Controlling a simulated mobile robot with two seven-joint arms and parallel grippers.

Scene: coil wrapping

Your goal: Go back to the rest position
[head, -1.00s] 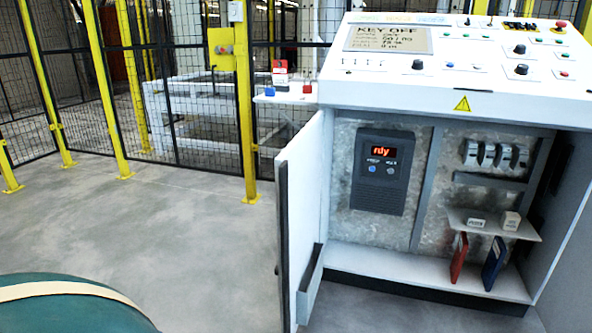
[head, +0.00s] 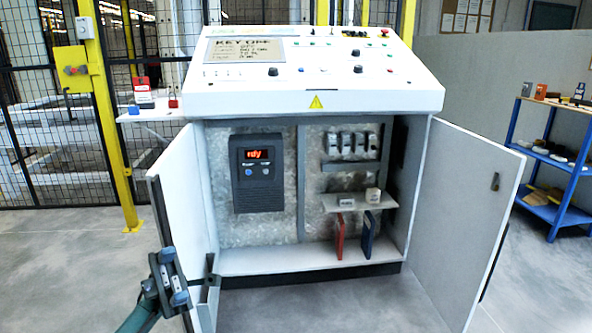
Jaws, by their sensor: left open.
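My left gripper (head: 172,279) shows at the lower left of the head view, in front of the open left door (head: 192,200) of the control cabinet. It is open, and I see nothing between its fingers. It overlaps the door's lower edge in the picture; I cannot tell whether they touch. The control cabinet (head: 306,101) stands upright with both doors open. Its sloped panel has a display (head: 245,51) reading "KEY OFF". Inside, a dark drive unit (head: 258,173) shows red lit characters. My right gripper is not in view.
The open right door (head: 468,200) juts out toward me. A blue shelf rack (head: 553,160) with several items stands at the far right. A small shelf (head: 150,114) with padlock-like items is left of the cabinet, by the yellow-posted fence. The floor (head: 320,308) in front is clear.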

